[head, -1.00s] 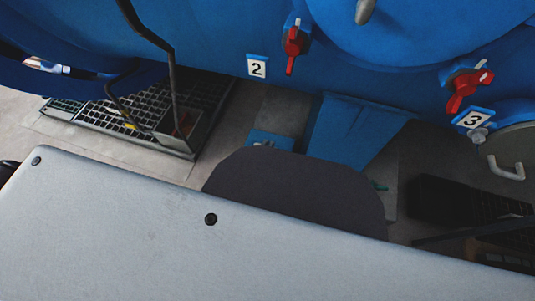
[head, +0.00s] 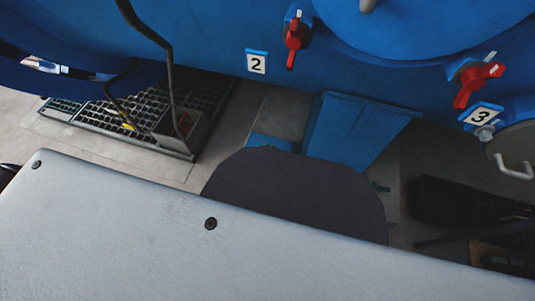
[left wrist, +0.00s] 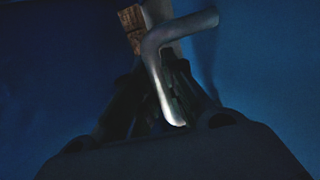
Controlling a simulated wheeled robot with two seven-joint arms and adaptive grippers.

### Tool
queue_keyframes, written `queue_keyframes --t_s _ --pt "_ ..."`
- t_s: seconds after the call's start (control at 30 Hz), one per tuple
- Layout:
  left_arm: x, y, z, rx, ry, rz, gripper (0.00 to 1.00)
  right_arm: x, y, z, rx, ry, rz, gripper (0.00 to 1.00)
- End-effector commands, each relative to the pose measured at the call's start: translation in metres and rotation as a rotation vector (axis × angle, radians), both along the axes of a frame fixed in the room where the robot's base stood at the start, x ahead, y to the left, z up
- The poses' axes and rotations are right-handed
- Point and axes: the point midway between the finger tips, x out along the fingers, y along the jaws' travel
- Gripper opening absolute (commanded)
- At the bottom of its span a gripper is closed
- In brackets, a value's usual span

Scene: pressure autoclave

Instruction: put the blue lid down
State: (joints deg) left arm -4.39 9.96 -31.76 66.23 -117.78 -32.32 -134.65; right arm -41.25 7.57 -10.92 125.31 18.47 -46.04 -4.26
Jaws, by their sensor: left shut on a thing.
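In the left wrist view, my left gripper (left wrist: 168,100) is dark and in deep shadow. It is shut around a bent silver metal handle (left wrist: 160,75), and its fingers are hard to make out. A blue surface (left wrist: 245,75) fills both sides behind the handle; it seems to be the blue lid, but its rim is not in this view. In the head view, a large round blue face (head: 420,30) with a metal handle (head: 368,5) is cut off by the top edge; I cannot tell whether it is the same lid. My right gripper is not in view.
The blue vessel body (head: 210,35) runs across the top, with red valves (head: 294,38) (head: 477,82) beside labels 2 and 3. A blue support (head: 355,130) stands on the floor. A floor grate (head: 130,115) and black hose (head: 170,70) lie left; dark crates (head: 465,205) are at right.

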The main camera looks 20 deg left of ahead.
Motion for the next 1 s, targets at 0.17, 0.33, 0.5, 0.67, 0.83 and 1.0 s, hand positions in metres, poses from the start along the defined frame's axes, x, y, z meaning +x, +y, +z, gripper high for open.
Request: queue_keyframes --t_s 0.17,0.33,0.5,0.67,0.83,1.0 --pt "0.002 0.0 -0.012 0.002 -0.005 0.001 0.0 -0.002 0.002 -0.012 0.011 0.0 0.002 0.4" --pt "0.002 0.0 -0.021 0.0 -0.006 0.0 0.0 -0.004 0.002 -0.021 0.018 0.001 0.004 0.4" --pt "0.002 0.0 -0.024 0.0 -0.005 0.0 0.0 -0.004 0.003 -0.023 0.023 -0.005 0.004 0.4" --pt "0.002 0.0 -0.024 0.0 -0.006 0.0 0.0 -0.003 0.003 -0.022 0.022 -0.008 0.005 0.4" --pt "0.002 -0.001 -0.024 0.0 -0.006 0.0 0.0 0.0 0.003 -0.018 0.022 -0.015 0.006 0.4" --pt "0.0 0.0 -0.029 0.001 0.0 0.0 0.14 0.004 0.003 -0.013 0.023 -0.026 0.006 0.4"
